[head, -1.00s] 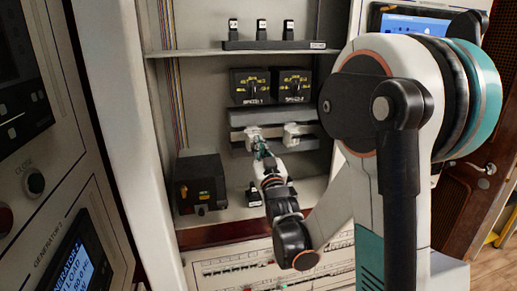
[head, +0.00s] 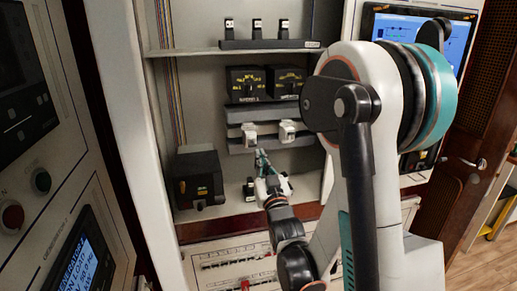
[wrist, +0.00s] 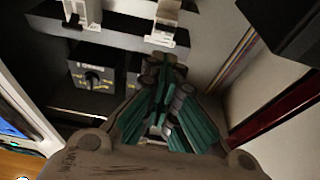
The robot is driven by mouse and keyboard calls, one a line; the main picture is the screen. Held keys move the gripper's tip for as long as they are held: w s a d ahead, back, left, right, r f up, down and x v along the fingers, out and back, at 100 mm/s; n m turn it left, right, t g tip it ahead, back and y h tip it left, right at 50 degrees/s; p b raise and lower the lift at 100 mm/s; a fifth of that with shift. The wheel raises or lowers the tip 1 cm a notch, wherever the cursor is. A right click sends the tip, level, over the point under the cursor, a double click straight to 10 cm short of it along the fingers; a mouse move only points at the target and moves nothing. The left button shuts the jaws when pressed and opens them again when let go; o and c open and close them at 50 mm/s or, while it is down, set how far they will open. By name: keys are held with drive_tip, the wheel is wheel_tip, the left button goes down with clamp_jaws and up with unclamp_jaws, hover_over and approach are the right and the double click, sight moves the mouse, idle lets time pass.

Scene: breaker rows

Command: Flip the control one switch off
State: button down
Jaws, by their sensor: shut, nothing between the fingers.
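Two white switches sit side by side on the grey middle rail, the left one (head: 250,134) and the right one (head: 288,130). Their labels are too small to read, so I cannot tell which is control one. Both also show at the top of the wrist view, where the picture is turned around: the left one (wrist: 166,22) and the right one (wrist: 82,12). My gripper (head: 262,156) is just below and in front of the left switch, apart from it as far as I can see. In the wrist view its teal fingers (wrist: 165,70) are together and empty.
Two black rotary switches (head: 247,83) (head: 284,83) are above the rail. Black switches (head: 257,29) line the top shelf. A black box (head: 199,178) stands at the lower left. Cabinet walls bound both sides.

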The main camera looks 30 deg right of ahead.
drive_tip(key=shift+s+a+f+b, duration=0.15)
drive_tip(key=shift+s+f+b, duration=0.5)
drive_tip(key=shift+f, duration=0.25)
drive_tip(key=shift+r, duration=0.1)
